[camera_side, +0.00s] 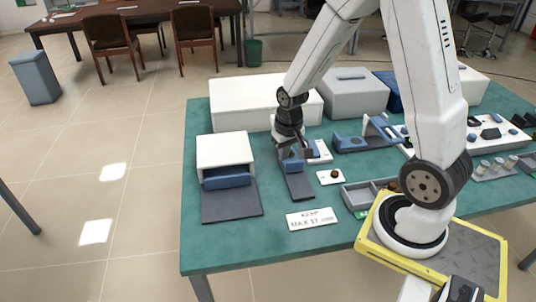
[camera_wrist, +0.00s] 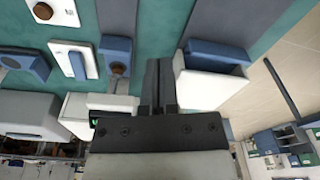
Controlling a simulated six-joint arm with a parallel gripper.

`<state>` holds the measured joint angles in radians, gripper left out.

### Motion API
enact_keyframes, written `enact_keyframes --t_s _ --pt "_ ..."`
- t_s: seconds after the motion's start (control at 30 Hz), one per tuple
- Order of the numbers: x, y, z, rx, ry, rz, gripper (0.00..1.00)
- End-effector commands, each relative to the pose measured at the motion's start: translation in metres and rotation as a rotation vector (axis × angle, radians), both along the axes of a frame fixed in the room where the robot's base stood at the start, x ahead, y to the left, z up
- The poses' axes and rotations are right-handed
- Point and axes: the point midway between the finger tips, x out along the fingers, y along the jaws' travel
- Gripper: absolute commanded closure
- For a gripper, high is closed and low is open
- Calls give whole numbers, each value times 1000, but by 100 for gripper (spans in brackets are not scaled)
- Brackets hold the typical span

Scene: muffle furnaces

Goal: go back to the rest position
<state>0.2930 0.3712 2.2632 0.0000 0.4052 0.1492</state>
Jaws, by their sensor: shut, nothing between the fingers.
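My gripper (camera_side: 292,150) hangs over the back left of the green table, just right of a small white furnace (camera_side: 226,148) with a blue door part (camera_side: 227,181) at its front. In the wrist view the fingers of my gripper (camera_wrist: 158,75) are together, with nothing seen between them. The same furnace shows right of the fingers in the wrist view (camera_wrist: 210,88). In the side view a blue block (camera_side: 293,165) is close below my gripper, with a dark grey mat (camera_side: 299,188) in front. Whether they touch is unclear.
A long white box (camera_side: 240,98) and a grey box (camera_side: 355,98) stand behind. A white plate with a brown knob (camera_side: 330,177), a MAX 17 sign (camera_side: 312,218) and a grey tray (camera_side: 362,194) lie to the right. The table's front left is clear.

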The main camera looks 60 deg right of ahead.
Motion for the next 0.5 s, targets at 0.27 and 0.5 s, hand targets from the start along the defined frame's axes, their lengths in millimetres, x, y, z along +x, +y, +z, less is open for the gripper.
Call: enact_keyframes --t_s 0.27,0.5 --pt "-27 65 36 -29 -76 262 100" --pt "-50 96 49 -41 -117 410 100"
